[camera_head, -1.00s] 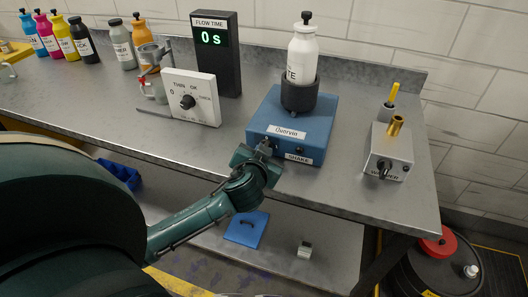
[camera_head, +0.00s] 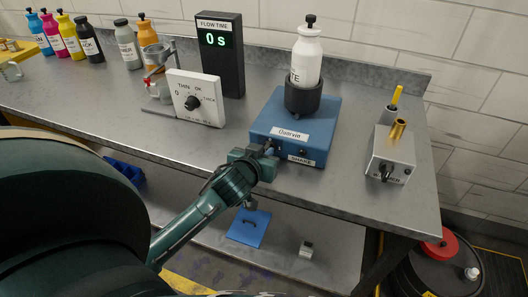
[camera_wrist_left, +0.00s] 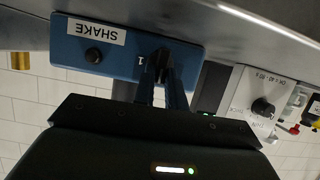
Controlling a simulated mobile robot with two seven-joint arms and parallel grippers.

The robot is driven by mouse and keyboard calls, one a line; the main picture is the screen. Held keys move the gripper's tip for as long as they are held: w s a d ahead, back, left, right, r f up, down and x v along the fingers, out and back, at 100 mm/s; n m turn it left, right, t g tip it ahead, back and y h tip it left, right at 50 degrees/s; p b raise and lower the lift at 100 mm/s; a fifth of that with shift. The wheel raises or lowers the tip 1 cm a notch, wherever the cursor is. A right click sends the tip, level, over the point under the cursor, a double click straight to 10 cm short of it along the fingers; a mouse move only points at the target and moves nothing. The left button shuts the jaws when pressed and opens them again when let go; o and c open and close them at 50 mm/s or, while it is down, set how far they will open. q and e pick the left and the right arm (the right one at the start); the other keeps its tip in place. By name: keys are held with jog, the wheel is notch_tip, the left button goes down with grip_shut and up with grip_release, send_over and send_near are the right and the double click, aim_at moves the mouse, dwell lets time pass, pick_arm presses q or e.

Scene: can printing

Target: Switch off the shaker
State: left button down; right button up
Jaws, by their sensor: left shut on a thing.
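The shaker is a blue box (camera_head: 322,118) near the middle of the bench, with a dark holder (camera_head: 303,98) on top. A white bottle (camera_head: 305,62) with a black cap stands upright in the holder. My left gripper (camera_head: 268,150) is at the left part of the shaker's front face. In the left wrist view, which is upside down, its fingers (camera_wrist_left: 163,66) are shut on a dark knob (camera_wrist_left: 160,53) beside a "1" mark. The knob's exact position is partly hidden. My right gripper is not in view.
A grey box with a dark knob (camera_head: 391,152) stands to the right. A white dial panel (camera_head: 196,98) and a black flow-time display (camera_head: 221,55) reading 0 s stand left. Several ink bottles line the back left. A blue item (camera_head: 249,228) lies on the lower shelf.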

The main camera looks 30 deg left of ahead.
pick_arm(q)
jog(key=c, duration=1.4)
grip_release()
jog(key=shift+c, duration=0.2)
jog(key=b+v, duration=0.1)
jog(key=v, duration=1.2)
jog(key=shift+s, duration=0.1)
